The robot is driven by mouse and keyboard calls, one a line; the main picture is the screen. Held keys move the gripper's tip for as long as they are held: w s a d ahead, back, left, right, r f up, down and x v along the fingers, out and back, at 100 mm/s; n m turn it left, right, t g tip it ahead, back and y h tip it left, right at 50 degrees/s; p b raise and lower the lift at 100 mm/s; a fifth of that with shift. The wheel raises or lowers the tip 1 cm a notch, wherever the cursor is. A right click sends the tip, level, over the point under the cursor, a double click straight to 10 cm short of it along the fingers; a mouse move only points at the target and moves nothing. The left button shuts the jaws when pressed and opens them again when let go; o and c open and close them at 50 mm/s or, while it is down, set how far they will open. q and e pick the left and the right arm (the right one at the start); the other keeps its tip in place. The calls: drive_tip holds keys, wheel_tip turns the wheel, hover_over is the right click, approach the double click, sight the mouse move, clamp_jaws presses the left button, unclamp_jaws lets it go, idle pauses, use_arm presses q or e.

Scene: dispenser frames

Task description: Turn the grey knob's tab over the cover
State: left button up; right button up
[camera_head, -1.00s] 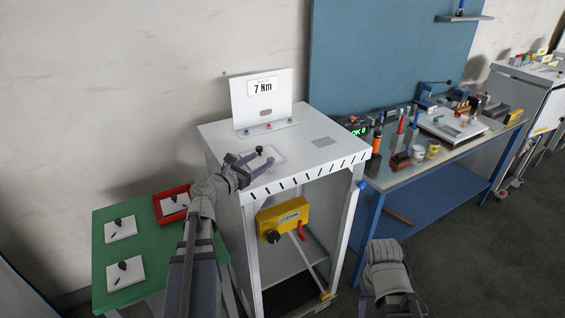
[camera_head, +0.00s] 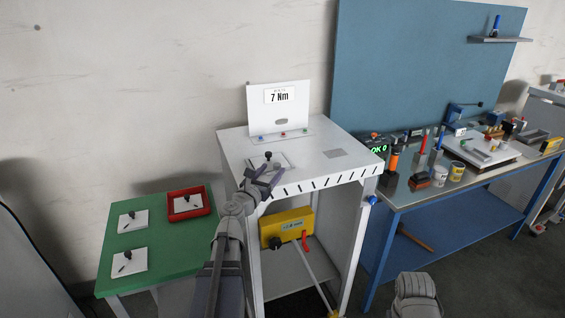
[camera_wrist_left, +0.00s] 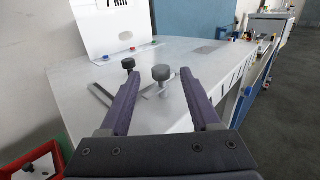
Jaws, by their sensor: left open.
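The grey knob (camera_wrist_left: 161,74) stands upright on the white bench top, between my left gripper's fingers but farther out, in the left wrist view. A black knob (camera_wrist_left: 128,64) stands just left of it; a dark knob also shows in the head view (camera_head: 268,155). Flat metal strips (camera_wrist_left: 102,94) lie near the knobs; I cannot tell which is the tab or the cover. My left gripper (camera_wrist_left: 160,82) is open and empty, over the front of the bench top in the head view (camera_head: 265,175). My right gripper is out of view; only its arm shows.
The white cabinet top (camera_head: 310,170) has a back plate (camera_head: 297,93) reading 7 Nm. A green table (camera_head: 165,245) with a red tray (camera_head: 172,205) stands left. A tool-laden blue bench (camera_head: 400,200) stands right. A yellow unit (camera_head: 290,222) sits below.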

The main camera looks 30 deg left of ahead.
use_arm(q)
drive_tip(key=w, duration=0.7)
drive_tip(key=shift+w+a, duration=0.25)
drive_tip(key=shift+w, duration=0.05)
clamp_jaws()
